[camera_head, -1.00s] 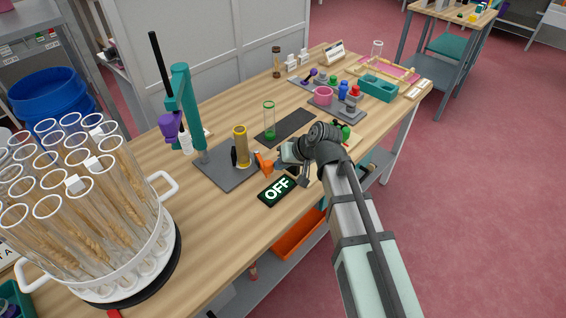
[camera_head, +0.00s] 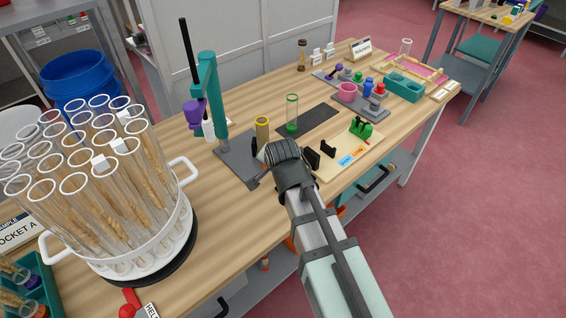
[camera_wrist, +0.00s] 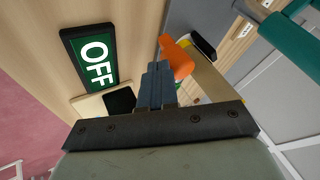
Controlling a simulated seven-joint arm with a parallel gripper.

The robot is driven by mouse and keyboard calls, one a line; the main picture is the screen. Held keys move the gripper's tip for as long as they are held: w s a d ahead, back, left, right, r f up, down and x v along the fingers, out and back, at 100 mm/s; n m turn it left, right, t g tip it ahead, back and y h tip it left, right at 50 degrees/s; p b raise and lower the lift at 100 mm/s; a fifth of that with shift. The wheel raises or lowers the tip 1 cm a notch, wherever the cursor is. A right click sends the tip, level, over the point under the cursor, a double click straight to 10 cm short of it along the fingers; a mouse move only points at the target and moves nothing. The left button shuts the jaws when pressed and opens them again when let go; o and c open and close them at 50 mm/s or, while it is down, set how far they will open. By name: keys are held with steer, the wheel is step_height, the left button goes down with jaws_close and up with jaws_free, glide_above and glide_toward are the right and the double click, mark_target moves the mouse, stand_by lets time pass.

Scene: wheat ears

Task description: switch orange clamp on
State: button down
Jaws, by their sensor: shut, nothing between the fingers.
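In the wrist view the orange clamp (camera_wrist: 176,60) shows as a rounded orange piece just beyond and right of my fingertips. My gripper (camera_wrist: 158,68) is shut and empty, its tips close beside the clamp; I cannot tell if they touch. A black sign (camera_wrist: 98,62) with green face reads OFF, left of my fingers. In the head view my wrist and arm hide the clamp and the sign. A yellow cylinder (camera_head: 262,130) stands on the dark grey base of the teal stand (camera_head: 212,95), just behind my gripper.
A white rack (camera_head: 165,245) of tall glass tubes with wheat ears stands at the left. A green-based glass tube (camera_head: 292,115) stands on a dark mat. Black clips (camera_head: 312,158) and a green item (camera_head: 361,127) sit on a pale board at right.

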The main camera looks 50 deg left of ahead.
steer(key=shift+m+t+h, duration=0.3)
steer(key=shift+m+t, duration=0.2)
steer(key=shift+m, duration=0.4)
steer(key=shift+s+a, duration=0.6)
steer(key=shift+a, duration=0.5)
steer(key=shift+s+a, duration=0.55)
steer(key=shift+a, duration=0.55)
steer(key=shift+s+a, duration=0.6)
steer(key=shift+a, duration=0.5)
steer(key=shift+a+r, duration=0.1)
steer(key=shift+a, duration=0.05)
steer(key=shift+s, duration=0.1)
steer(key=shift+s+r, duration=0.25)
steer(key=shift+r, duration=0.15)
steer(key=v, duration=0.9)
steer(key=shift+s+d, duration=0.25)
steer(key=shift+s, duration=0.2)
steer(key=shift+f, duration=0.15)
